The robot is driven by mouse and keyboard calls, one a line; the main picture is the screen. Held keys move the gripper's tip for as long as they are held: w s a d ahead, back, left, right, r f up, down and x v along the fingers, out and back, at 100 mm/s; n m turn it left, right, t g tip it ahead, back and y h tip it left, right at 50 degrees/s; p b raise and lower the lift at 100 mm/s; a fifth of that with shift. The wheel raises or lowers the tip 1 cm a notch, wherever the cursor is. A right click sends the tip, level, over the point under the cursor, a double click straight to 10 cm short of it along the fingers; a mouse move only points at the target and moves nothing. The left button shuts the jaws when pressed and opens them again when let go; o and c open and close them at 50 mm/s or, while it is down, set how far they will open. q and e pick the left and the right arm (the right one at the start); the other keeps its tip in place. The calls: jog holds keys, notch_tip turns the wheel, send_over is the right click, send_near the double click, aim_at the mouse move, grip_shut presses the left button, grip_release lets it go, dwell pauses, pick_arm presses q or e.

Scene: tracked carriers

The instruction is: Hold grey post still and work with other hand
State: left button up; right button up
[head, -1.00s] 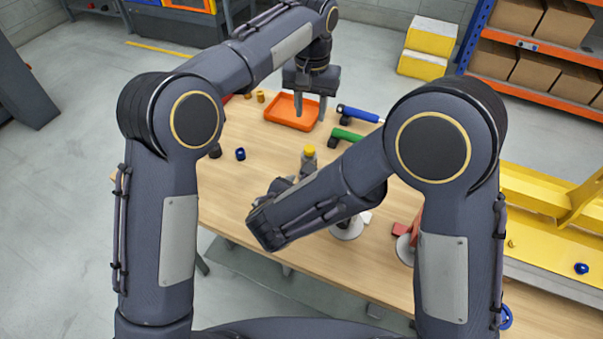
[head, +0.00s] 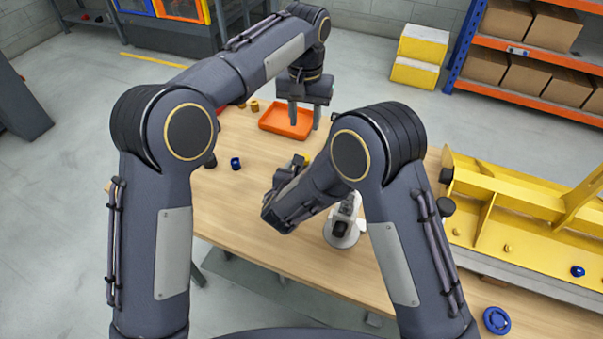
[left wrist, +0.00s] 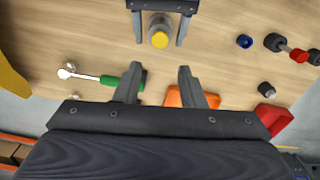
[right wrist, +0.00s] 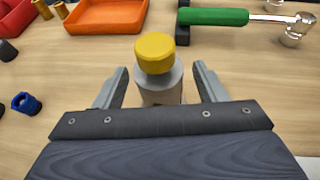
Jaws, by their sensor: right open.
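The grey post (right wrist: 160,90) stands upright on the wooden table with a yellow cap (right wrist: 155,53) on top. In the head view only a bit of the cap (head: 307,159) shows past my right arm. My right gripper (right wrist: 160,74) is open, low at the post, with one finger on each side and gaps visible. The left wrist view also shows the right gripper (left wrist: 160,35) around the capped post. My left gripper (head: 305,118) is open and empty, above the table near the orange tray (head: 272,121); its spread fingers (left wrist: 160,80) show in the left wrist view.
A green-handled tool (right wrist: 215,17) lies behind the post. A blue nut (head: 235,163) lies left of it. A white-based stand (head: 343,232) is near my right forearm. A yellow frame (head: 530,205) borders the right side. The table's front left is clear.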

jog(key=shift+c, duration=0.3)
grip_shut()
pick_arm(q)
jog(key=shift+o, duration=1)
jog(key=n, duration=0.2)
jog(key=f+n, duration=0.1)
jog(key=n, duration=0.2)
jog(key=shift+f+n, duration=0.85)
jog(key=shift+f, duration=0.95)
jog(key=shift+f+n, duration=0.9)
jog(key=shift+f, duration=0.85)
jog(key=shift+f+n, duration=0.85)
jog(key=shift+f, duration=0.95)
